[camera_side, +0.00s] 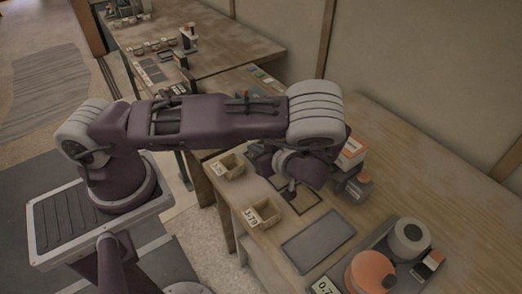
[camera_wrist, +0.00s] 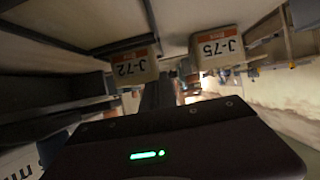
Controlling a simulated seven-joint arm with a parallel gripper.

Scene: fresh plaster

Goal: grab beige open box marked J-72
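Two beige open boxes stand on the wooden table in the side view. The nearer box (camera_side: 266,213) has a white label starting "J-7", its last digit unclear. The farther box (camera_side: 231,165) has a label too small to read. The wrist view is upside down and shows a beige box marked J-72 (camera_wrist: 136,66) and another marked J-75 (camera_wrist: 215,50). I cannot tell surely which side-view box is J-72. My gripper (camera_side: 290,188) is over the table, right of both open boxes and apart from them. Its fingers are mostly hidden by the wrist, so its opening is unclear.
A white and orange box (camera_side: 351,152) and a dark box (camera_side: 356,188) stand close right of my wrist. A grey mat (camera_side: 318,240) lies in front.

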